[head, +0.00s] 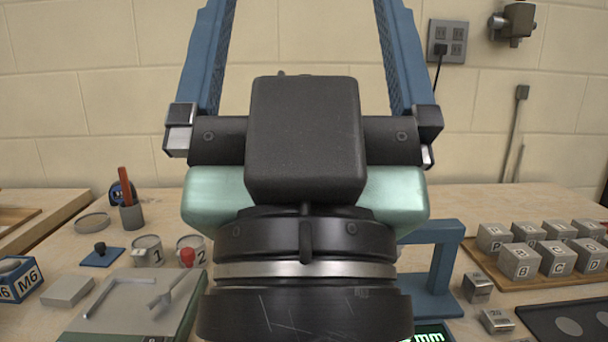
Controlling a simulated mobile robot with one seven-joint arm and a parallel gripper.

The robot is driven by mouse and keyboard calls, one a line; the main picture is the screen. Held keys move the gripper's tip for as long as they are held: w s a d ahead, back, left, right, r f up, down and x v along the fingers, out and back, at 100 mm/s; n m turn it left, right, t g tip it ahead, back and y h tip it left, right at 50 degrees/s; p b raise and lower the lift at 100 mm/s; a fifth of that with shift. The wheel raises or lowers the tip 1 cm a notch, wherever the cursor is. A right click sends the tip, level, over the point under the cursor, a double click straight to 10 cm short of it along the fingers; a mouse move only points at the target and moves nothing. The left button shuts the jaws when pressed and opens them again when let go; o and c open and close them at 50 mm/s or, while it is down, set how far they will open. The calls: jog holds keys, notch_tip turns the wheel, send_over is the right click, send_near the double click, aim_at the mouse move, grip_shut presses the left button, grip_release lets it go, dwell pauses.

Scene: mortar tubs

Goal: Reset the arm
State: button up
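My gripper (305,30) fills the middle of the head view, close to the camera, with its black body and pale green housing over the back of the bench. Its two blue fingers point up, one on each side, and stand wide apart. The fingertips run out of the top of the picture. I see only bare wall between the visible parts of the fingers. My wrist hides the middle of the bench.
On the wooden bench (490,195), left, are tubs marked 1 (148,252) and 2 (192,250), a plate with metal tools (130,305) and an M6 box (18,280). Right are a blue frame (445,260), lettered blocks on a tray (520,262) and metal blocks (477,288).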

notch_tip(320, 180, up, 28)
jog(key=p, duration=2.6)
jog(key=shift+r, duration=0.2)
